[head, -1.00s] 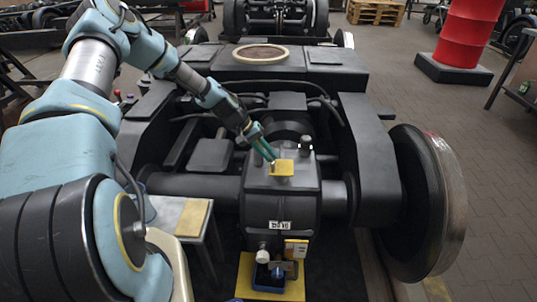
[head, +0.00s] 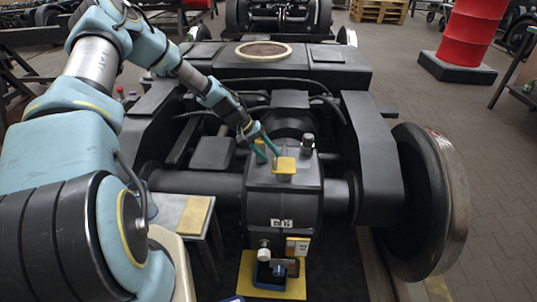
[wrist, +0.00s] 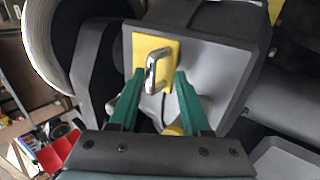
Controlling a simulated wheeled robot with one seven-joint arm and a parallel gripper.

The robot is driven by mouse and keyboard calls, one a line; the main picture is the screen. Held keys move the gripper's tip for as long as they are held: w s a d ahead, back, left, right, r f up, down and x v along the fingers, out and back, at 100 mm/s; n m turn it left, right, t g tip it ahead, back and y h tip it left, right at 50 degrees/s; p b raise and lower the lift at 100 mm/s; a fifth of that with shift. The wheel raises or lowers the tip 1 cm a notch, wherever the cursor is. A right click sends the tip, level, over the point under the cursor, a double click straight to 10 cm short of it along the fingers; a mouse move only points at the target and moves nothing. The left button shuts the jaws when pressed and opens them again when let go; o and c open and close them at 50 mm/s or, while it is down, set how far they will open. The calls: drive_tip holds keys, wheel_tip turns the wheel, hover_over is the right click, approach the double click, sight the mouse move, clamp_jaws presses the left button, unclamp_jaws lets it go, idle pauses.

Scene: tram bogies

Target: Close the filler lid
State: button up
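The filler lid (head: 284,166) is a small yellow plate on top of the dark gearbox housing (head: 284,205). In the wrist view the yellow lid (wrist: 143,48) carries a bent metal handle (wrist: 155,68) and appears to lie against the housing's grey top face (wrist: 203,75). My gripper (head: 271,157) is open, its two green fingers spread just behind and left of the lid in the head view. In the wrist view the open gripper (wrist: 160,72) has a fingertip on either side of the handle's lower end, with no clear contact. The lid's hinge and any opening beneath are not visible.
A metal knob (head: 308,142) stands on the housing right of the lid. Black bogie frame beams (head: 370,150) and a wheel (head: 440,200) surround the housing. A yellow tray (head: 245,275) with small items lies below in front. A side table (head: 170,205) stands at the left.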

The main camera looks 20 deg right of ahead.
drive_tip(key=b+v, duration=0.1)
drive_tip(key=v, duration=0.9)
drive_tip(key=shift+r, duration=0.35)
drive_tip(key=shift+w+a, duration=0.1)
drive_tip(key=shift+a, duration=0.05)
